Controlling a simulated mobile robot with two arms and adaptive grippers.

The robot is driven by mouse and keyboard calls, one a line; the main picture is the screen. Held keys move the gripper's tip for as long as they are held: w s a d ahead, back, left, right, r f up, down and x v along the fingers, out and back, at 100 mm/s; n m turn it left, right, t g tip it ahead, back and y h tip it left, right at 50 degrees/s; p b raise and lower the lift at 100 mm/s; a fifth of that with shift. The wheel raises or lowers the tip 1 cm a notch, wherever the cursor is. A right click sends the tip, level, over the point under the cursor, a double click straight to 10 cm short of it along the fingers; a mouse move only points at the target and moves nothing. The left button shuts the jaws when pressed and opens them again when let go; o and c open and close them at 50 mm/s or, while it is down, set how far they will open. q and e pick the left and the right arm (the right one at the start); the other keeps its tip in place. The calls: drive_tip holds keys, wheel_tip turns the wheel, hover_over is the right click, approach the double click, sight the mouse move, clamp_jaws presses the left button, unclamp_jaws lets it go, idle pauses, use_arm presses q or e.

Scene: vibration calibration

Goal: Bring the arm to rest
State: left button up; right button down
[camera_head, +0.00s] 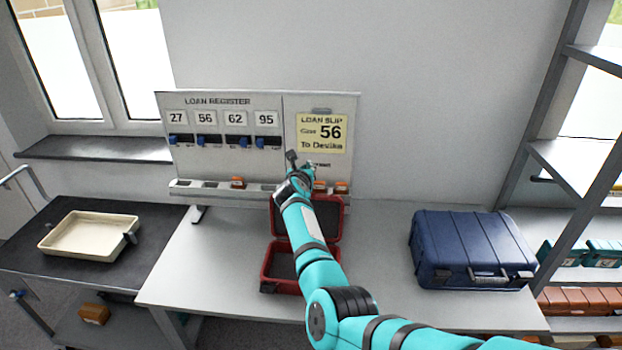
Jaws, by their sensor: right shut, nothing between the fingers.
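My right arm (318,260) is teal and reaches in from the bottom right across the table. My right gripper (297,158) is at its far end, in front of the board's lower middle, just below the loan slip. It is shut and holds nothing. I cannot tell whether it touches the board. My left gripper is not in view.
The loan register board (222,150) stands behind the table (200,265), with blue sliders and a yellow loan slip (321,132). An open red case (268,283) is partly hidden under my arm. A blue case (468,248) stands right; a cream tray (85,222) lies left.

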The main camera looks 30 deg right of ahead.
drive_tip(key=s+a+r+n+t+y, duration=0.4)
drive_tip(key=s+n+t, duration=0.3)
drive_tip(key=n, duration=0.9)
drive_tip(key=s+a+f+n+g+y, duration=0.3)
drive_tip(key=s+a+f+n+y, duration=0.2)
drive_tip(key=s+a+n, duration=0.35)
drive_tip(key=s+a+f+n+g+y, duration=0.3)
drive_tip(key=s+a+f+n+y, duration=0.25)
drive_tip(key=s+n, duration=0.45)
drive_tip(key=s+d+f+n+g+h, duration=0.1)
drive_tip(key=s+f+n+g+h, duration=0.3)
drive_tip(key=s, duration=1)
drive_tip(key=s+d+f+n+g+h, duration=0.2)
drive_tip(key=s+f+n+g, duration=0.3)
drive_tip(key=s, duration=0.8)
drive_tip(key=s+f+n+g+b, duration=0.25)
drive_tip(key=f+b, duration=0.45)
drive_tip(key=f, duration=2.6)
use_arm(q)
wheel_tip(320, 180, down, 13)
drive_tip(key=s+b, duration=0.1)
drive_tip(key=b, duration=0.5)
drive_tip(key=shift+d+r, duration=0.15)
use_arm(e)
drive_tip(key=s+d+f, duration=0.3)
drive_tip(key=s+f, duration=1.4)
drive_tip(key=f, duration=0.4)
drive_tip(key=shift+f+m+g, duration=0.2)
drive_tip(key=shift+m+g, duration=0.15)
drive_tip(key=shift+m, duration=0.05)
